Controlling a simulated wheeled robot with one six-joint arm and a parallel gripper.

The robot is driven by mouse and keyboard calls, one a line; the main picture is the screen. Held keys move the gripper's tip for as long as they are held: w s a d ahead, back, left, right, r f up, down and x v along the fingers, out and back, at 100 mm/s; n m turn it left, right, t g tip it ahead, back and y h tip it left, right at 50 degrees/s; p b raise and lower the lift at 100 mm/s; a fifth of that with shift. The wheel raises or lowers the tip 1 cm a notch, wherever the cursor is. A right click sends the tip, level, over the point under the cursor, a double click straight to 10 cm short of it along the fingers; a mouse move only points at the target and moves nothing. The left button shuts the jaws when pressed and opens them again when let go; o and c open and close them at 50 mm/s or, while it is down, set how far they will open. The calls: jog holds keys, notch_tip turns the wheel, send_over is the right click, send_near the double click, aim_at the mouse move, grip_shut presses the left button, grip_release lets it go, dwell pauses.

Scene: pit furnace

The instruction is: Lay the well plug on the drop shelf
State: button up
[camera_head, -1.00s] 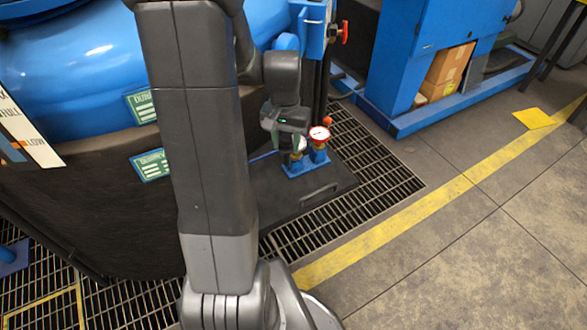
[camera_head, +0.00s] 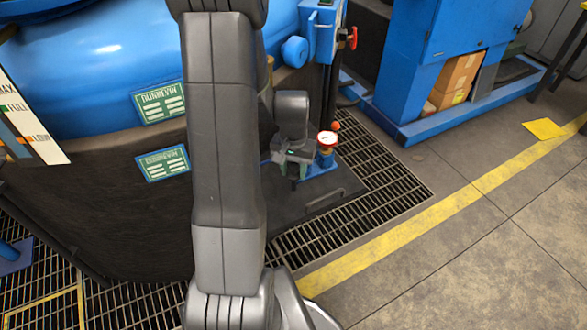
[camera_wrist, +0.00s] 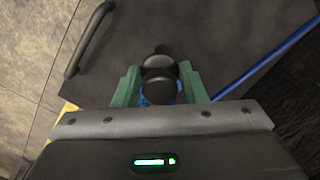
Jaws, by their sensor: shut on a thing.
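My gripper (camera_head: 294,172) is low over a dark plate, in front of the blue vessel. In the wrist view, its green fingers (camera_wrist: 160,84) are shut on a black round-headed piece (camera_wrist: 160,68), which I take to be the well plug. A dark stub of it (camera_head: 294,184) shows below the gripper in the head view. Blue shows just behind the piece in the wrist view; I cannot tell whether it touches the blue part under it. I cannot make out which surface is the drop shelf.
A red-rimmed gauge (camera_head: 327,138) on a blue base (camera_head: 323,167) stands right beside my gripper. The dark plate (camera_head: 345,196) has a raised handle (camera_wrist: 88,40). Floor grating (camera_head: 385,185) and a yellow line (camera_head: 400,240) lie to the right.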

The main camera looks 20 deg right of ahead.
jog(key=o, duration=0.9)
jog(key=shift+o, duration=0.2)
notch_tip(320, 180, up, 12)
jog(key=p, duration=0.2)
jog(key=shift+p, duration=0.3)
jog(key=shift+r, duration=0.1)
